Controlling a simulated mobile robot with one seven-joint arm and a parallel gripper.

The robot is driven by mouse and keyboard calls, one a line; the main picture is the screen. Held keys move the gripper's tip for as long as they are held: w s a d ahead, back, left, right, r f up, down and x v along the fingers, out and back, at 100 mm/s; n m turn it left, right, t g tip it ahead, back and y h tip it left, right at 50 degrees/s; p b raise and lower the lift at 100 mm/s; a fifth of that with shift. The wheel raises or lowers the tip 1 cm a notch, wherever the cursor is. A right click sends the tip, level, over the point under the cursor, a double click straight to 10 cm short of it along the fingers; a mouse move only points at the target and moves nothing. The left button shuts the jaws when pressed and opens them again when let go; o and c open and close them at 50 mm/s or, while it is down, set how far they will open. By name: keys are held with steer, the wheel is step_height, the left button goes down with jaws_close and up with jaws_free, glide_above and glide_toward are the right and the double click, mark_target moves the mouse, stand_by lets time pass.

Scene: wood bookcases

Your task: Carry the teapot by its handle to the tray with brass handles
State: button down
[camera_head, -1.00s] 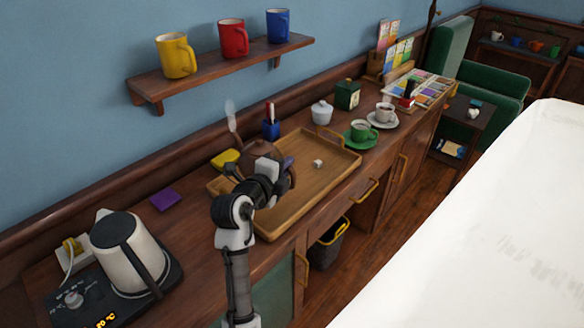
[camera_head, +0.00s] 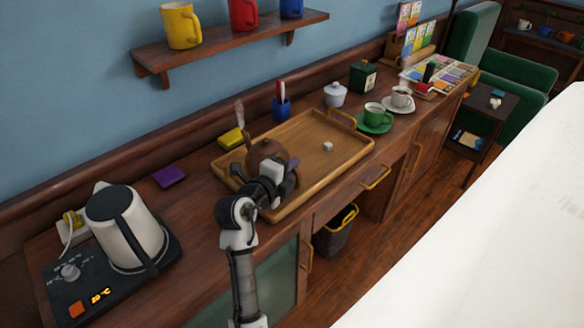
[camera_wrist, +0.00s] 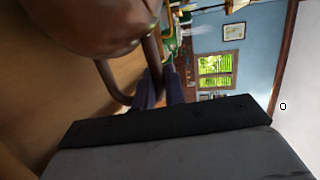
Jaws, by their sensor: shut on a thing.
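The brown teapot (camera_head: 264,152) is at the left end of the wooden tray with brass handles (camera_head: 338,168), partly hidden behind my arm. I cannot tell whether its base touches the tray. In the wrist view the teapot's rounded body (camera_wrist: 95,22) fills the top left, and its curved handle (camera_wrist: 108,82) runs down to the fingers. My gripper (camera_wrist: 160,88) is shut on that handle. In the head view my gripper (camera_head: 290,176) is at the teapot's right side, over the tray. A small white cube (camera_head: 327,146) lies on the tray.
A green cup (camera_head: 373,111) on a saucer stands close to the tray's right end. A yellow sponge-like block (camera_head: 231,138) and a blue pen holder (camera_head: 282,107) are behind it. A kettle (camera_head: 125,228) stands at left. The tray's middle is largely clear.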

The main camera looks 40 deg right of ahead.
steer(key=c, duration=1.5)
jaws_free()
steer(key=shift+o, duration=0.2)
steer(key=shift+f, duration=0.1)
steer(key=shift+r, duration=0.25)
steer(key=b+v, duration=0.3)
steer(key=v, duration=0.8)
steer(key=shift+f, duration=0.15)
steer(key=shift+s+a, duration=0.2)
steer(key=shift+a, duration=0.25)
steer(key=shift+b, duration=0.3)
